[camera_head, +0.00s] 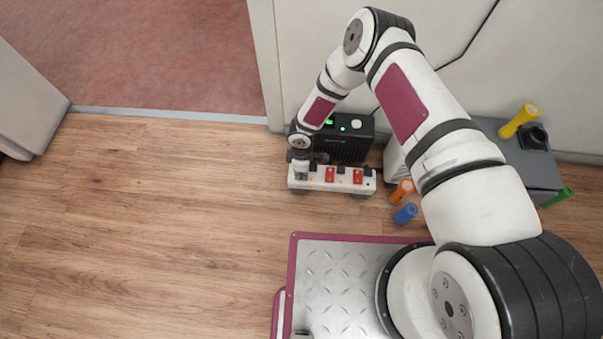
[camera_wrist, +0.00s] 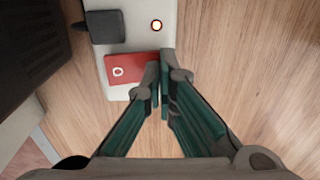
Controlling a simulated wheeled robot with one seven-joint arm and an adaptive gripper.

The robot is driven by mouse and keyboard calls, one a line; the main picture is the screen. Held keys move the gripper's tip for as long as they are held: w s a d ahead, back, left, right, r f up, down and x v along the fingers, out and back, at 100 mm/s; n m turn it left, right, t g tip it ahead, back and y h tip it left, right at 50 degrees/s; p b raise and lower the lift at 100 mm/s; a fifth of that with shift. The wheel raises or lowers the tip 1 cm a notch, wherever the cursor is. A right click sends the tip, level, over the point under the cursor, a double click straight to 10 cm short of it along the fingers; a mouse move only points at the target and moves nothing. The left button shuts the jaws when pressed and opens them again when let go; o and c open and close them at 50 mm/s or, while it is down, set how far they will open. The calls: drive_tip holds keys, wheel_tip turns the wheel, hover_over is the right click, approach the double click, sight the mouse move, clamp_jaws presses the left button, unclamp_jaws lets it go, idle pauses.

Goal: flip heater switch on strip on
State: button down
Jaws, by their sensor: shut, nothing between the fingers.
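The white power strip (camera_head: 344,181) lies on the wooden floor, with red rocker switches and dark plugs along it. In the wrist view, one end of the strip (camera_wrist: 139,35) shows a red switch (camera_wrist: 119,68) with a white ring mark, a dark plug (camera_wrist: 104,27) and a small glowing lamp (camera_wrist: 156,25). My gripper (camera_wrist: 161,76) is shut and empty. Its fingertips are over the right end of this red switch; I cannot tell if they touch it. In the head view my gripper (camera_head: 300,169) is at the strip's left end. I cannot tell which switch serves the heater.
A black box (camera_head: 346,147) with green lights stands right behind the strip. Orange (camera_head: 402,191) and blue (camera_head: 405,214) cylinders are to the right. A grey box (camera_head: 537,174) bears a yellow cylinder (camera_head: 519,121). The wooden floor (camera_head: 150,210) is clear at left.

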drive_tip(key=shift+w+r+b, duration=0.35)
drive_tip(key=shift+w+b, duration=0.05)
drive_tip(key=shift+w, duration=0.25)
wheel_tip(320, 180, up, 14)
drive_tip(key=s+p, duration=0.1)
drive_tip(key=p, duration=0.4)
drive_tip(key=shift+s+p, duration=0.4)
